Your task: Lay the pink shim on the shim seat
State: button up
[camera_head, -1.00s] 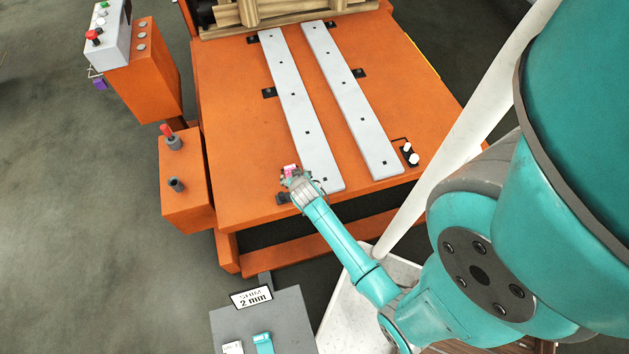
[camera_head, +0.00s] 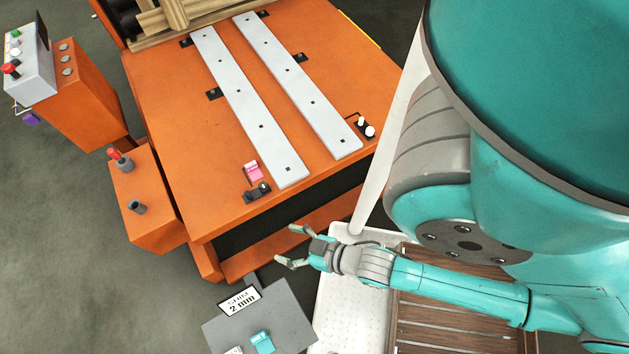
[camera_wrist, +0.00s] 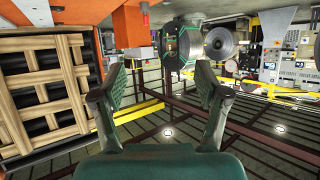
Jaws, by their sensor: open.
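The pink shim (camera_head: 253,170) lies at the near left of the orange table, left of the near end of the left steel strip. A dark edge shows beside it; I cannot tell exactly how it rests on the shim seat, which I cannot make out clearly. A black block (camera_head: 257,192) stands just in front of it. My gripper (camera_head: 287,246) is open and empty, in front of the table's near edge and apart from the shim. Its two spread fingers show in the wrist view (camera_wrist: 158,95) with nothing between them.
Two pale steel strips (camera_head: 261,126) lie along the orange table (camera_head: 190,150). White pegs (camera_head: 366,127) stand at the near right. A grey stand (camera_head: 285,318) with a "2 mm" sign and a teal shim (camera_head: 262,341) is below my gripper. An orange control box (camera_head: 85,95) stands left.

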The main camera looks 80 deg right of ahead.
jog(key=s+a+r+n+t+y, duration=0.1)
jog(key=s+r, duration=0.2)
jog(key=r, duration=0.4)
jog(key=s+a+r+n+t+y, duration=0.1)
jog(key=s+a+r, duration=0.1)
jog(key=r, duration=0.5)
jog(key=shift+s+a+r, duration=0.25)
jog(key=shift+s, duration=0.6)
